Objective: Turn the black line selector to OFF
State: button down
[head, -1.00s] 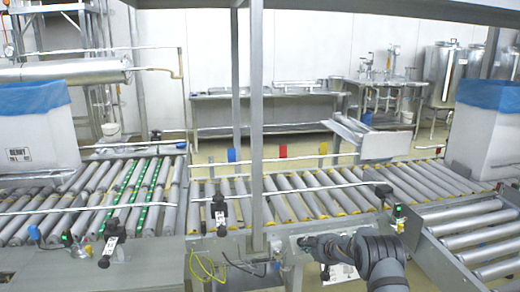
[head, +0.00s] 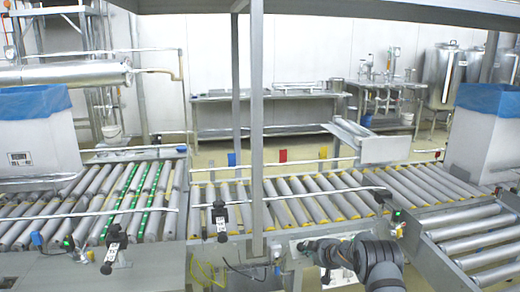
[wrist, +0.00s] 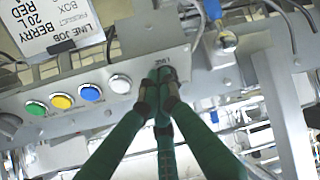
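My gripper (wrist: 160,80) has green fingers with dark tips, drawn close together at the control panel (wrist: 60,125). The fingertips are right below a small label reading LINE, at the right end of a row of buttons. The black line selector cannot be made out; the fingertips cover that spot, so I cannot tell whether it is between them or which way it points. In the head view my gripper (head: 308,246) is at the panel by the conveyor's front edge, small and partly hidden by my arm.
The panel carries a green button (wrist: 36,108), a yellow button (wrist: 61,101), a blue button (wrist: 90,92) and a white button (wrist: 120,83). A job card (wrist: 50,22) is above them. Roller conveyors (head: 290,205) lie behind, with a grey post (head: 257,120) left of my arm.

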jog(key=shift+w+d+r+p, duration=0.25)
jog(key=shift+w+d+p, duration=0.15)
jog(key=shift+p, duration=1.45)
jog(key=shift+s+d+f, duration=0.1)
jog(key=shift+d, duration=0.05)
jog(key=p+v, duration=0.2)
jog(key=v, duration=0.4)
jog(key=shift+w+r, duration=0.25)
jog(key=shift+r, duration=0.15)
jog(key=shift+a, duration=0.2)
